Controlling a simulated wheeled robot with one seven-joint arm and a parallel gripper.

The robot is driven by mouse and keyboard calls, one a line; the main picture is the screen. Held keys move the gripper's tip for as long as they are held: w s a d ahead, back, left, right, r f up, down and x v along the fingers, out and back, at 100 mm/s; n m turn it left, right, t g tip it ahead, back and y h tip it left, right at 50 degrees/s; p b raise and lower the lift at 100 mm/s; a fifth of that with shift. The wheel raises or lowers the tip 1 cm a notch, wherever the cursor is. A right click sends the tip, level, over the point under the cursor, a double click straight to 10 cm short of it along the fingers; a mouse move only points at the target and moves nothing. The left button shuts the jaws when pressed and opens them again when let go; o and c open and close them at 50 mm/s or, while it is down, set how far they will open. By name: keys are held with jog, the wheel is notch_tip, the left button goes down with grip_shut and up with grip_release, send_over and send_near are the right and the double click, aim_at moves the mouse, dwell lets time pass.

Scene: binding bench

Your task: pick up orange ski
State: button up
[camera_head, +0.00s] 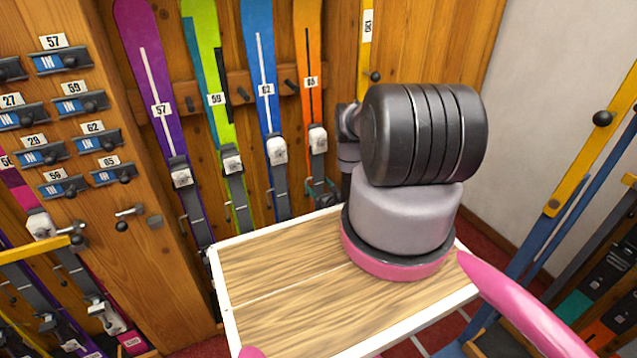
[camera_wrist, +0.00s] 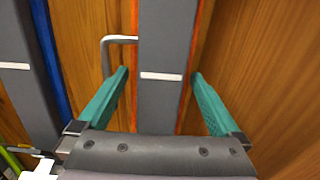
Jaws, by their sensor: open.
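The orange ski (camera_head: 309,60) leans upright in the wall rack in the head view, with a black stripe, a number label and a grey binding. In the wrist view its grey binding plate (camera_wrist: 163,60) with a white bar shows between my fingers, with thin orange edges. My gripper (camera_wrist: 160,88) is open, its teal fingers on either side of the ski, with a gap to each side. In the head view my gripper (camera_head: 322,190) shows small and partly hidden by my arm, beside the ski's lower part. The ski's lower end is hidden.
The blue ski (camera_head: 259,40) stands just left of the orange one, then green (camera_head: 205,70) and purple (camera_head: 148,70) skis. A grey metal hook (camera_wrist: 108,45) sits left of the orange ski. A white-edged wooden bench top (camera_head: 270,275) is in front. A yellow pole (camera_head: 365,40) stands to the right.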

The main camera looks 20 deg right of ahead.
aim_at(319, 171)
grip_shut()
jog(key=shift+w+r, duration=0.1)
jog(key=shift+r, duration=0.1)
jog(key=shift+s+d+r, duration=0.1)
jog(key=shift+s+r, duration=0.1)
jog(key=shift+r, duration=0.05)
notch_tip(319, 171, up, 6)
jog(key=shift+r, duration=0.1)
jog(key=shift+s, duration=0.3)
jog(key=s, duration=1.9)
jog(key=shift+d, duration=0.25)
jog(key=shift+s, duration=0.1)
